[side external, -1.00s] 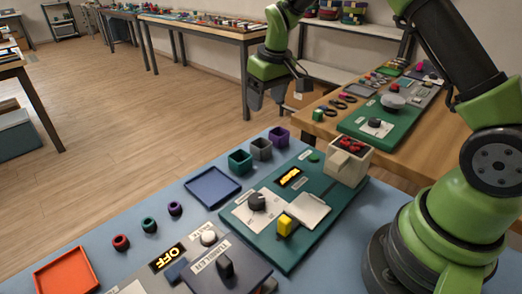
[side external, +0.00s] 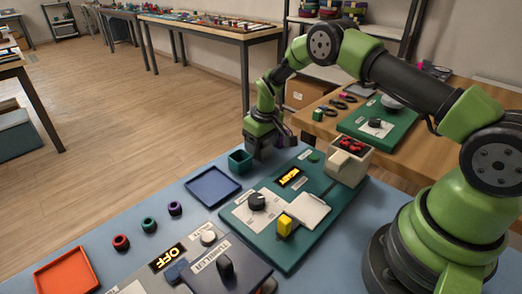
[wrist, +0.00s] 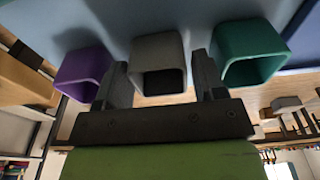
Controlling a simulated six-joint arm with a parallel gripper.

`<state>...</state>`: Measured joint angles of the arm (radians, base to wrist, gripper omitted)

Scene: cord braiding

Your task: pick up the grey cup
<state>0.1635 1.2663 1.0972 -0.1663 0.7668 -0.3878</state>
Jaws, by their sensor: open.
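The grey cup (wrist: 157,47) is a small square cup in the wrist view, between my two fingers, with its dark opening facing the camera. My gripper (wrist: 160,82) is open, with one finger on each side of the cup; I see gaps rather than clear contact. In the side view my gripper (side external: 266,152) is low over the row of cups and hides the grey one.
A green cup (wrist: 250,50) is close outside the right finger, and a purple cup (wrist: 82,72) is close outside the left one. In the side view a blue tray (side external: 213,186) and a green panel (side external: 320,228) with a white bin (side external: 349,160) are nearby.

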